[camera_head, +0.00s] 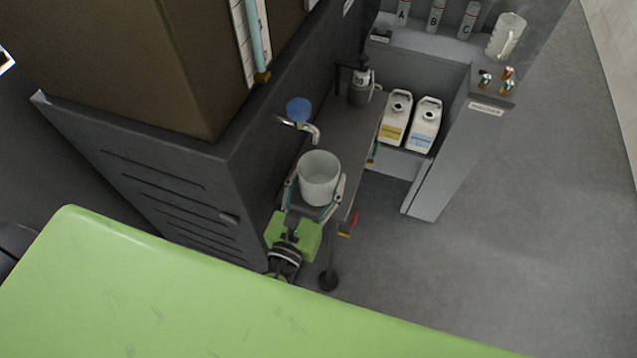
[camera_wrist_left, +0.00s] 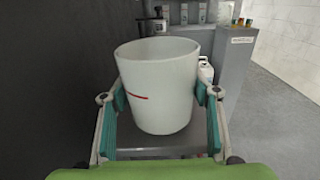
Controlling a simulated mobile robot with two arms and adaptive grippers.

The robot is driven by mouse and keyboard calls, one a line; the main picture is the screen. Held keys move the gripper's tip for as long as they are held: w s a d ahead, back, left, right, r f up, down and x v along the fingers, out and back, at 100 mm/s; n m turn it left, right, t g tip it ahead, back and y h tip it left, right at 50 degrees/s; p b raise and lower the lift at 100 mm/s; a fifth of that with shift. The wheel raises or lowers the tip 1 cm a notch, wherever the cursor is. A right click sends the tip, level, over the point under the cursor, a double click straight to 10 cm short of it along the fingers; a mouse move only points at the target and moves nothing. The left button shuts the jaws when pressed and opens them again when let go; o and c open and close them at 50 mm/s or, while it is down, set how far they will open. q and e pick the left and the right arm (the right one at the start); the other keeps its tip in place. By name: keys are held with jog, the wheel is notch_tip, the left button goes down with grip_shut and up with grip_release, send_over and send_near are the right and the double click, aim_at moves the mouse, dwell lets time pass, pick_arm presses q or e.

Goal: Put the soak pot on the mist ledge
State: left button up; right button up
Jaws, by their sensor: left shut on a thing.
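The soak pot appears to be the white, open-topped pot (camera_head: 319,178) near the faucet in the head view. It also shows large in the left wrist view (camera_wrist_left: 158,85), upright, with a short red line on its side. My left gripper (camera_head: 316,190) is shut on the pot, with one finger on each side. The pot is over the near end of a narrow grey shelf (camera_head: 350,130); I cannot tell whether its base touches it. No label marks the mist ledge clearly. My right gripper is not in view.
A faucet with a blue knob (camera_head: 299,110) juts from the dark cabinet wall left of the pot. Farther back are a dark pump bottle (camera_head: 360,86), two white jugs (camera_head: 394,118), labelled bottles A, B and C, and a clear pitcher (camera_head: 506,36). Open floor lies right.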

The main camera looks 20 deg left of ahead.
pick_arm(q)
jog(key=shift+w+f, duration=0.1)
jog(key=shift+f, duration=0.6)
jog(key=o, duration=0.8)
jog(key=shift+f, duration=0.15)
jog(key=o, duration=0.4)
